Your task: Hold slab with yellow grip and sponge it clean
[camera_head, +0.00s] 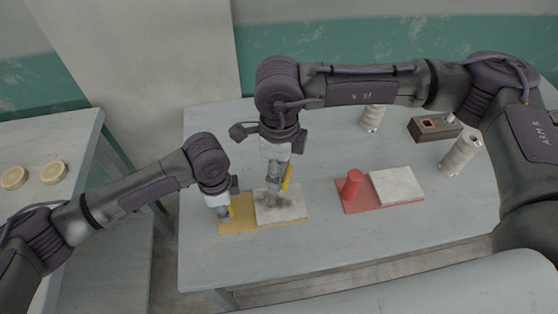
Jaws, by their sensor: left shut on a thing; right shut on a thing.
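A pale slab (294,213) with a dark grey-brown smudge lies on a yellow board (240,226) near the table's front. My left gripper (225,213) is shut on the yellow grip (231,211) at the board's left end, hiding most of that grip. My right gripper (275,187) is over the slab's back part, pointing down. It is shut on a narrow yellow piece (288,176), which looks like the sponge seen edge-on. I cannot tell whether the sponge touches the slab.
To the right, a red board (376,207) carries a red grip (351,184) and a pale, clean-looking slab (397,185). Pale spools (460,154) and a dark box (430,128) stand behind. A side table at left holds two round pale pieces (54,171). The table's front strip is clear.

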